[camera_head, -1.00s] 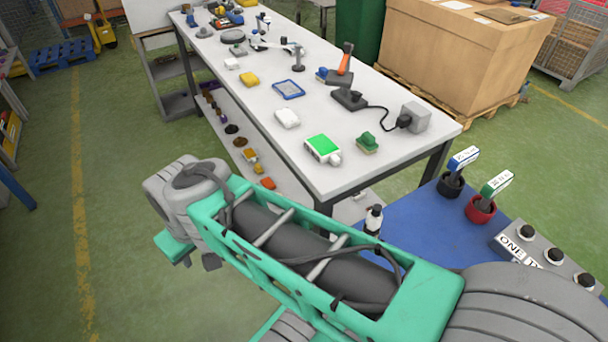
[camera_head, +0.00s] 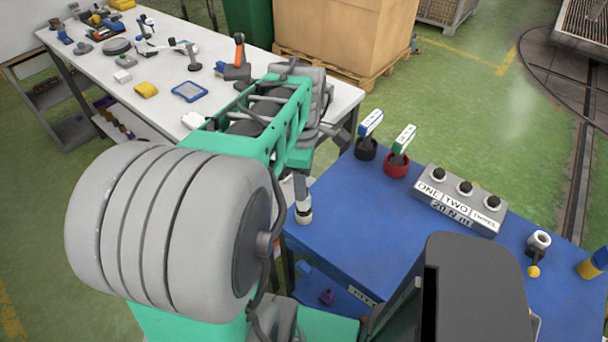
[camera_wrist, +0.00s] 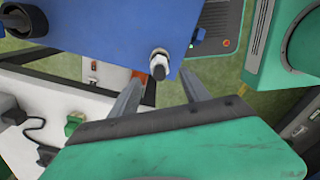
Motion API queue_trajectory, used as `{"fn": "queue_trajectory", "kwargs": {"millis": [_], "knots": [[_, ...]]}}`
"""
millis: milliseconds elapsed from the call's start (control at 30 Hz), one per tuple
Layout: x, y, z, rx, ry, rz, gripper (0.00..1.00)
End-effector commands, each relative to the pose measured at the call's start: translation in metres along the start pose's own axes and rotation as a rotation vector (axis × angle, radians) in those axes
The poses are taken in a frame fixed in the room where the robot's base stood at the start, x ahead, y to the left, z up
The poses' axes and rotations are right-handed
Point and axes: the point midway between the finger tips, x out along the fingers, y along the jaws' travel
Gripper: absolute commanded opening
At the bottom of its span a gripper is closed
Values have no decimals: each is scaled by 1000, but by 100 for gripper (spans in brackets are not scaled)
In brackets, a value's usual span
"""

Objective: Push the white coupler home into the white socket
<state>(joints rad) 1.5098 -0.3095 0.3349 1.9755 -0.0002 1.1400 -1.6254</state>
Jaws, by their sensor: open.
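A white fitting (camera_head: 303,205) with a dark band stands upright at the near left corner of the blue bench (camera_head: 440,245). In the wrist view a white-ringed fitting (camera_wrist: 159,65) with a metal hex end shows at the blue edge. It seems to be the same piece. I cannot tell whether it is the coupler or the socket. My gripper (camera_wrist: 160,75) is open, its two fingers apart on either side of the fitting in the picture; no contact shows.
A blue-tagged black cup (camera_head: 367,149) and a green-tagged red cup (camera_head: 397,164) stand on the bench. A button box (camera_head: 458,200) is right of them. The white table (camera_head: 222,45) holds many small items. A large carton (camera_head: 335,35) stands behind.

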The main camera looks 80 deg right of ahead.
Motion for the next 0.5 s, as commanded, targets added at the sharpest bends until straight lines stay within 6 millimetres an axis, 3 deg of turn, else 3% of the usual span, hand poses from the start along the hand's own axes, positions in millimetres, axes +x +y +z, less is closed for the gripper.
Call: {"fn": "queue_trajectory", "kwargs": {"millis": [167, 500], "knots": [[18, 0, 5, -2, 0, -5, 55], [73, 0, 4, 0, 0, -4, 55]]}}
